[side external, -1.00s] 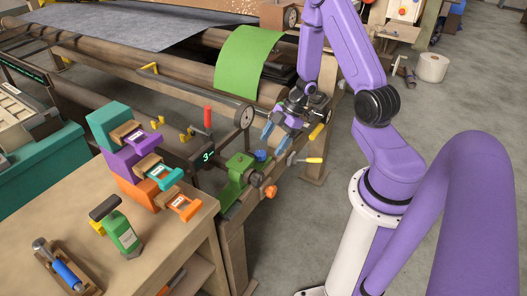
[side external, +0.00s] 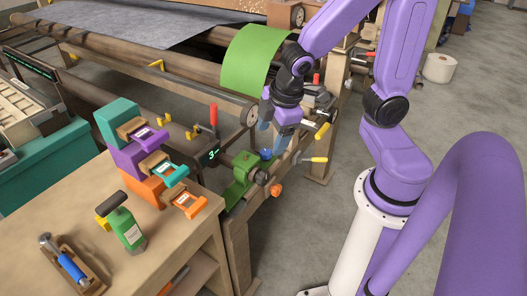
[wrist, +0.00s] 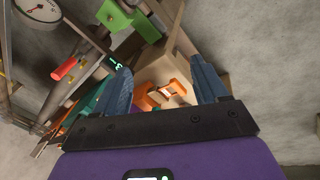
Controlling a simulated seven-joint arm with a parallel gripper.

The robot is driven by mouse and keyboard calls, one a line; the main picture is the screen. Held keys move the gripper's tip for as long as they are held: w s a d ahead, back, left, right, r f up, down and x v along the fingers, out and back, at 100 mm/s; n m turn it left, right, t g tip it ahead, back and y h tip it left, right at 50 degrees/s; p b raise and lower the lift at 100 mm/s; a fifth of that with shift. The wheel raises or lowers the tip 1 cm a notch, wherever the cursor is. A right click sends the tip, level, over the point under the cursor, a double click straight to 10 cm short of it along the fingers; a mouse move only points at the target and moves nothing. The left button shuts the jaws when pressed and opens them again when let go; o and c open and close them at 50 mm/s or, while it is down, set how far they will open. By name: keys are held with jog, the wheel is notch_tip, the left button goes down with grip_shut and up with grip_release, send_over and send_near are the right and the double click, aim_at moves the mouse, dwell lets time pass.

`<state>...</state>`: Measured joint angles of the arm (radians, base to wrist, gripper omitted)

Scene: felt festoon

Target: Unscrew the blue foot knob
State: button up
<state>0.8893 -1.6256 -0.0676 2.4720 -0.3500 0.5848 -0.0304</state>
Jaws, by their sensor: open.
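The blue foot knob (side external: 266,154) sits on top of the green clamp fixture (side external: 240,178) at the end of the roller frame in the side view. My gripper (side external: 272,147) points downward with its jaws apart, just above and beside the knob; I cannot tell whether a finger touches it. In the wrist view my gripper (wrist: 163,84) is open, with nothing seen held between its blue-grey fingers. A green block (wrist: 113,17) shows at the top there, but I cannot make out the blue knob.
A red-handled lever (side external: 213,116), a round gauge (side external: 250,112), an orange knob (side external: 276,190) and a yellow-handled lever (side external: 314,159) surround the fixture. A wooden bench (side external: 190,225) with coloured holders stands at the left.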

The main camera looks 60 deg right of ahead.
jog(key=s+a+r+g, duration=0.2)
jog(key=s+r+g, duration=0.1)
jog(key=s, duration=1)
jog(key=w+a+f+m+y, duration=0.2)
jog(key=w+a+f+m, duration=0.4)
jog(key=f+m, duration=0.15)
jog(key=m+t+h, duration=0.7)
jog(key=m+t, duration=0.2)
jog(key=t, duration=0.3)
send_near(266, 152)
jog(key=x, duration=1.2)
